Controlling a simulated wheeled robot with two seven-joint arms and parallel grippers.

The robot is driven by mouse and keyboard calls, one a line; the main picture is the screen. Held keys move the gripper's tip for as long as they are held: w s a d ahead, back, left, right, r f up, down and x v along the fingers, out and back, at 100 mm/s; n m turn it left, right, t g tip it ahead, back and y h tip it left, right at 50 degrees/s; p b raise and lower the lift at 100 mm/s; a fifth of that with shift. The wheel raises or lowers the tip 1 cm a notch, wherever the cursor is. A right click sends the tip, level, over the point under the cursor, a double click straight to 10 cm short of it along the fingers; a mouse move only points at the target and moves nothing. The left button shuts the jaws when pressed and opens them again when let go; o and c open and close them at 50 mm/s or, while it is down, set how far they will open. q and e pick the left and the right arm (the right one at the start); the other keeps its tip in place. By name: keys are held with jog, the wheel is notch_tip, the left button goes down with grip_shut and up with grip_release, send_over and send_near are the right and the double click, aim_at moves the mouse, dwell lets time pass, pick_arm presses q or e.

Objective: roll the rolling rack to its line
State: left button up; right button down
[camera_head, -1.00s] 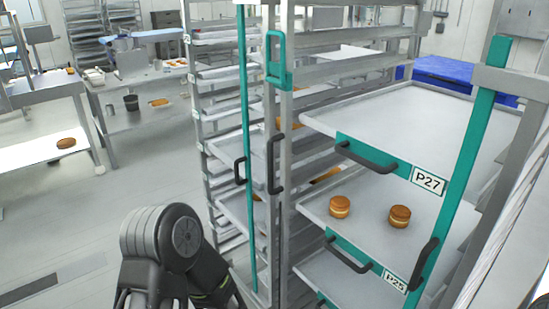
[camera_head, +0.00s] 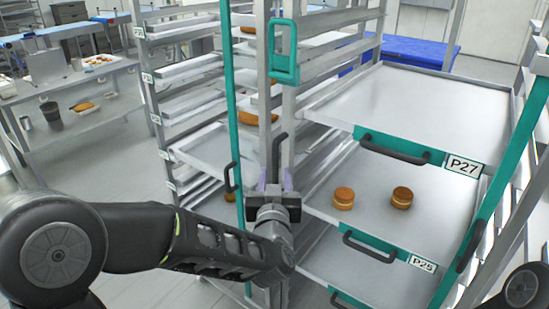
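The rolling rack (camera_head: 291,110) is a tall grey metal frame with teal parts and slide-in trays. Its right-hand tray fronts are labelled P27 (camera_head: 463,166) and P25 (camera_head: 423,264). A black upright handle (camera_head: 280,150) is on the near grey post, below a teal loop (camera_head: 284,52). My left gripper (camera_head: 275,182) is at the lower part of this handle, its fingers apart, one on each side of it. Whether they touch it cannot be told. My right gripper is out of view; only part of my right arm shows at bottom right. No floor line is visible.
Two round filled cakes (camera_head: 343,198) sit on a right-hand tray. Another tray rack (camera_head: 150,90) stands close on the left. A steel table (camera_head: 110,112) with a dark pot is farther left. A blue surface (camera_head: 420,48) lies behind. Pale floor shows at left.

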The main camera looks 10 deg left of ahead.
aim_at(275, 161)
pick_arm(q)
jog(key=p+x, duration=0.2)
jog(key=x, duration=0.6)
jog(key=shift+a+f, duration=0.1)
jog(key=shift+a, duration=0.05)
jog(key=shift+c, duration=0.2)
grip_shut()
dwell(1.4)
